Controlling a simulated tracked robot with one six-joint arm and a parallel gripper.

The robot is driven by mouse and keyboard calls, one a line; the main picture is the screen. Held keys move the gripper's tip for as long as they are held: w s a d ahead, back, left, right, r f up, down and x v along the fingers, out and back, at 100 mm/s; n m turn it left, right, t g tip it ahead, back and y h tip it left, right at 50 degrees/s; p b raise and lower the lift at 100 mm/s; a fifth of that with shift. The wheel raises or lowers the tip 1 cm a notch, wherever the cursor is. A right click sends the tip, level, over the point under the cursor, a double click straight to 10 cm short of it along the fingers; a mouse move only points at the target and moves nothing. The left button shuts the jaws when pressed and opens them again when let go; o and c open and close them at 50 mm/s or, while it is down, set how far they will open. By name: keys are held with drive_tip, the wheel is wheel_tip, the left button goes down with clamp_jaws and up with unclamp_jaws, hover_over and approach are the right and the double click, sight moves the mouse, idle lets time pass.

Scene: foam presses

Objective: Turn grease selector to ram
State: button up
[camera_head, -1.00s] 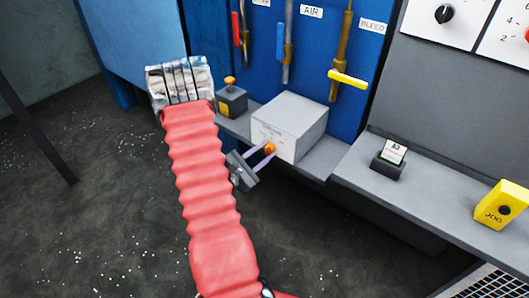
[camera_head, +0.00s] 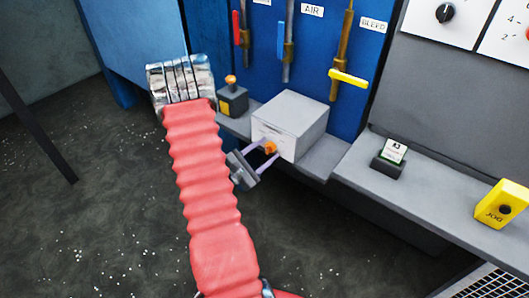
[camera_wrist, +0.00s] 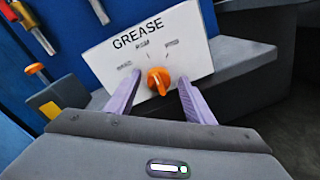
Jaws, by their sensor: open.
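The grease selector is a grey box with a white face marked GREASE (camera_wrist: 190,50) and an orange knob (camera_wrist: 158,80) low on that face. Three small position labels arc above the knob; their words are too blurred to read surely. The knob's raised grip stands roughly upright, toward the middle label. In the head view, the box (camera_head: 290,118) sits on a grey ledge with the knob (camera_head: 270,147) facing my gripper (camera_head: 267,150). My gripper is open, its two pale purple fingers on either side of the knob, with gaps visible in the wrist view (camera_wrist: 159,84).
A grey block with an orange button (camera_head: 231,98) stands left of the box. Blue, red and yellow valve handles hang on the blue panel behind, the yellow one (camera_head: 348,78) above right. A tag holder (camera_head: 389,165) and yellow JOG box (camera_head: 502,205) are on the right ledge.

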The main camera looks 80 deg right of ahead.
drive_tip(key=v, duration=1.3)
drive_tip(key=shift+w+a, duration=0.25)
drive_tip(key=shift+a, duration=0.1)
drive_tip(key=shift+f, duration=0.1)
idle(0.5)
